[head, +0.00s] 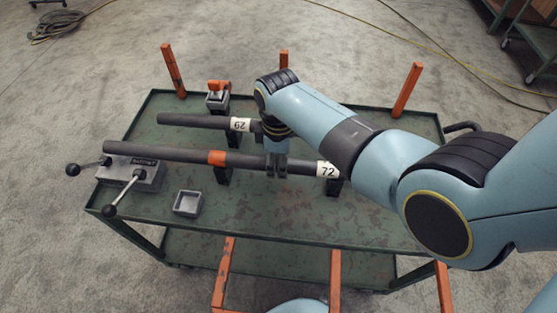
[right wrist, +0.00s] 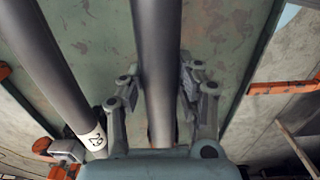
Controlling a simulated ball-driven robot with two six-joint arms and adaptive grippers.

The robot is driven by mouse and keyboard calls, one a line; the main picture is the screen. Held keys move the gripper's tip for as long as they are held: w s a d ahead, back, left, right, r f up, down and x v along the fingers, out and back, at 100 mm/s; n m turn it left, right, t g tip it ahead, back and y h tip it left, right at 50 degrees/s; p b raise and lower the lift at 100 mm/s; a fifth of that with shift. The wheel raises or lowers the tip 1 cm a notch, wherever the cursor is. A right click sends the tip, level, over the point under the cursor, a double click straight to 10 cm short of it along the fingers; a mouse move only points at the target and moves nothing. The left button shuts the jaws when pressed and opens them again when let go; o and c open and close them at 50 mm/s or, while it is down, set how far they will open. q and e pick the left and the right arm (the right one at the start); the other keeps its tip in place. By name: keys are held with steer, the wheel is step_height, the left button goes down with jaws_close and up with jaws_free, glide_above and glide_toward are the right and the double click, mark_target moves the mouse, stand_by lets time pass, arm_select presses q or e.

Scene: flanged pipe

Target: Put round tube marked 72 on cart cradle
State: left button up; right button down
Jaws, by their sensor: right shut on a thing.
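The round tube marked 72 (head: 180,154) is a long dark grey pipe with an orange band and a white 72 label near its right end. It lies lengthwise over the green cart (head: 270,220), above dark cradle supports (head: 222,178); whether it touches them I cannot tell. My right gripper (head: 277,168) is shut around it, between the orange band and the label. In the right wrist view, the jaws (right wrist: 161,85) stand on both sides of the tube (right wrist: 157,50). The tube's left end is at a grey block (head: 138,175). My left gripper is not in view.
A second, labelled dark tube (head: 190,121) lies behind, near a grey clamp with an orange top (head: 218,95). The block has two ball-ended levers. A small grey tray (head: 188,202) sits in front. Orange posts (head: 407,90) rise at the cart edges. The front right deck is clear.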

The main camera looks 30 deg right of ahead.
steer(key=shift+w+f, duration=0.1)
steer(key=shift+f, duration=0.15)
steer(key=c, duration=0.9)
jaws_free()
steer(key=shift+o, duration=0.3)
steer(key=shift+f, duration=0.15)
step_height(320, 180, up, 12)
